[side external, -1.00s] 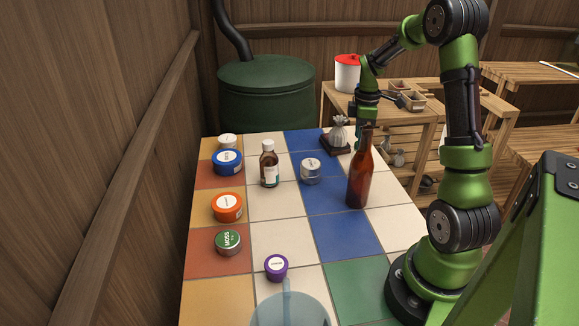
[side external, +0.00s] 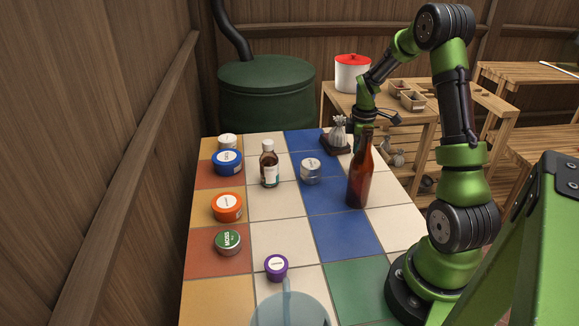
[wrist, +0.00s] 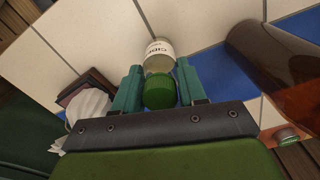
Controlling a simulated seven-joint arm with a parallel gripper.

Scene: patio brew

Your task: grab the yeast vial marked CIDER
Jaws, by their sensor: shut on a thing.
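In the wrist view, my gripper (wrist: 158,68) is shut on a small vial (wrist: 158,46) with a green cap and a white label. The label's letters look like CIDER, partly turned away. The cap sits between the two teal fingers and the labelled body points away from the wrist camera. In the side view, the gripper's fingers and the vial are hidden behind the brown bottle (side external: 359,178), at the far right of the tiled table.
A grey cloth sack on a dark base (side external: 338,132) stands close left of my gripper. A white-capped brown bottle (side external: 269,168), silver tin (side external: 311,171), blue tub (side external: 228,163), orange tub (side external: 227,207), green-lidded tin (side external: 228,242) and purple-lidded jar (side external: 276,267) stand on the tiles.

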